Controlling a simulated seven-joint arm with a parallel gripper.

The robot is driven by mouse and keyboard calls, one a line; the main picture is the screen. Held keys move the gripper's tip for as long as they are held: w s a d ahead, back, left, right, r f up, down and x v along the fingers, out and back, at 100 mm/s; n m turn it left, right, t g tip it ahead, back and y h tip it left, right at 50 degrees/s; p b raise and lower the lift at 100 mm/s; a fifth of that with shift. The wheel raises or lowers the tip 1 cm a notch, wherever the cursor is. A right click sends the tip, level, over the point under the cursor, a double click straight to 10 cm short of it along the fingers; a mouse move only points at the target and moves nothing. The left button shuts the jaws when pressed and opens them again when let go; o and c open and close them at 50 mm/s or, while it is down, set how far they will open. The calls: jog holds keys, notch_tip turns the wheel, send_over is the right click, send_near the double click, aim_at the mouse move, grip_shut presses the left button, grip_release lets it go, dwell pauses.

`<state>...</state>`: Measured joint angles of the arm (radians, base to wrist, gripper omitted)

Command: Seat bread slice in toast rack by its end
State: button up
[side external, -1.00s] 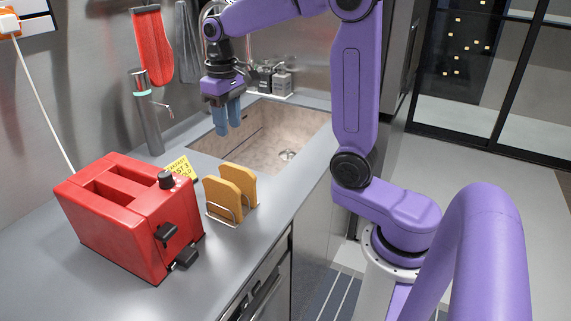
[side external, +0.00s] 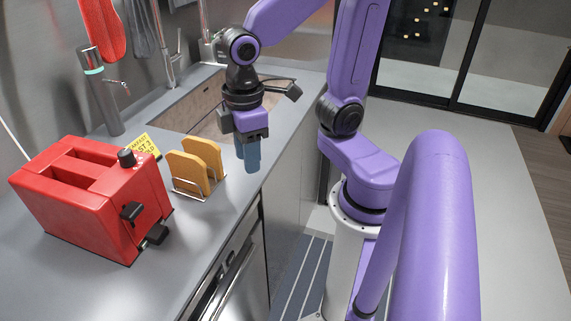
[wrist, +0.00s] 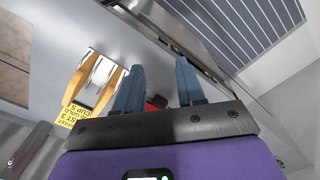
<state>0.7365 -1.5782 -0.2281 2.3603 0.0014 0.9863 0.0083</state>
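A wire toast rack (side external: 188,187) stands on the grey counter with two golden-brown bread slices upright in it. The nearer slice (side external: 186,172) and the farther slice (side external: 206,157) are parallel with a gap between them. My gripper (side external: 248,168), with blue fingers, hangs pointing down to the right of the rack, near the counter's front edge, touching neither slice. In the wrist view its fingers (wrist: 158,88) are apart with nothing held between them. The rack (wrist: 97,80) and slices show left of the fingers there, partly hidden by one finger.
A red toaster (side external: 95,195) with black knob and levers stands left of the rack. A yellow note (side external: 146,144) is behind the rack. The sink (side external: 208,112) and a tall metal dispenser (side external: 103,95) are farther back. The counter ends just right of my gripper.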

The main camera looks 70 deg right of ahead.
jog(key=s+d+f+n, duration=0.1)
jog(key=s+f+n, duration=0.1)
jog(key=s, duration=0.5)
jog(key=shift+s+n, duration=0.15)
jog(key=shift+n, duration=0.35)
dwell(0.7)
